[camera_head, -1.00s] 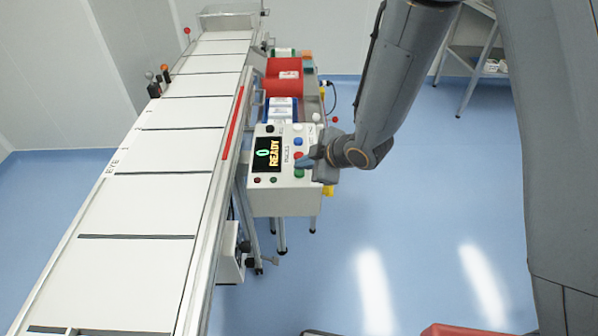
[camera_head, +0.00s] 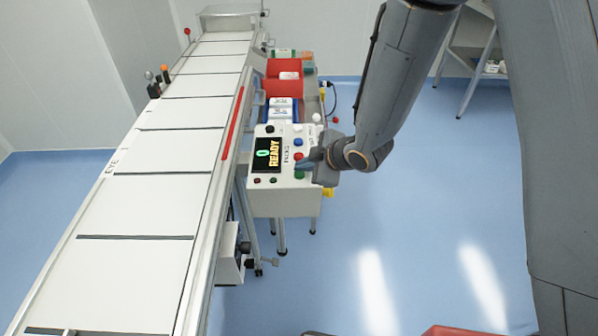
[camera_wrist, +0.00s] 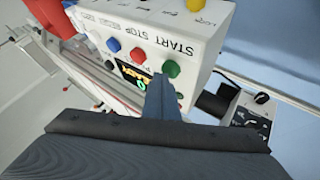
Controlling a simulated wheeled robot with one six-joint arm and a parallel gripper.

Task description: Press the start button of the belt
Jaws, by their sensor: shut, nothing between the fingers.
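The control box (camera_head: 285,203) stands beside the belt, its display (camera_head: 267,154) reading "0 READY". The green button (camera_wrist: 171,68) sits by the word START in the wrist view; it also shows in the head view (camera_head: 299,175), partly covered by my gripper. The red button (camera_wrist: 138,55) beside it is by STOP, and the blue button (camera_wrist: 113,44) is by RESET. My gripper (camera_wrist: 159,84) is shut and empty, its tips just short of the green button in the wrist picture. Whether they touch it I cannot tell. The belt (camera_head: 140,200) runs along the left.
A red bin (camera_head: 284,88) and a blue bin (camera_head: 294,108) stand behind the control box. A small white knob (camera_head: 317,118) rises near the box's far right corner. A table (camera_head: 470,50) stands at the back right.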

